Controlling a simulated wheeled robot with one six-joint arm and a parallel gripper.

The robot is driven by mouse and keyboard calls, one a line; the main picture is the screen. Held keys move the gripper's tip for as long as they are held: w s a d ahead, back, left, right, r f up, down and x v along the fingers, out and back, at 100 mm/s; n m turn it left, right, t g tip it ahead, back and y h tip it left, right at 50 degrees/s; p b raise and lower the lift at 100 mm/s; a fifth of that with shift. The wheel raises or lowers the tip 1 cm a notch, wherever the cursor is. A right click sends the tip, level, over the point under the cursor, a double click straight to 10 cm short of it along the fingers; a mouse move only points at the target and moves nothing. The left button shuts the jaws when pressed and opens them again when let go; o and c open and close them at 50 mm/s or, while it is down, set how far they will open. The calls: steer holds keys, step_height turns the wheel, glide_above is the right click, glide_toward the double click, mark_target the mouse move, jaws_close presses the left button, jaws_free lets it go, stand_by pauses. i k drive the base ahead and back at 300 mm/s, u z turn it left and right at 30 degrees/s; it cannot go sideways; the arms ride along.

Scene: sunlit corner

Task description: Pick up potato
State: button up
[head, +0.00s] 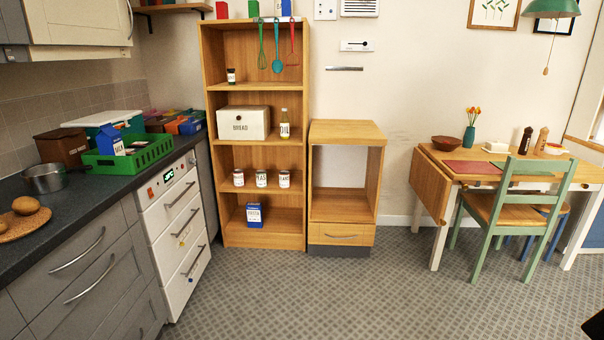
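A round brown item that looks like a potato (25,205) lies on a round tan mat (28,226) on the dark counter at the far left. A second, similar brown item (5,220) beside it is partly cut off by the left picture edge. I cannot tell for sure whether they are potatoes or bread rolls. I cannot make out my gripper; only a dark shape shows at the lower right edge, and I cannot tell what it is.
A metal pot (46,178) and a green crate (128,156) stand farther back on the counter (75,205). Grey drawers (85,270) with handles front it. A wooden shelf (258,200), an open cabinet (342,205), and a table with a green chair (515,205) stand beyond. The carpet (330,290) is clear.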

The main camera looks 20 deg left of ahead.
mark_target(25, 205)
steer(key=u, duration=0.2)
steer(key=i, duration=1.85)
steer(key=u, duration=1.05)
steer(key=i, duration=1)
steer(key=u, duration=1.75)
steer(key=i, duration=0.75)
steer(key=u, duration=0.55)
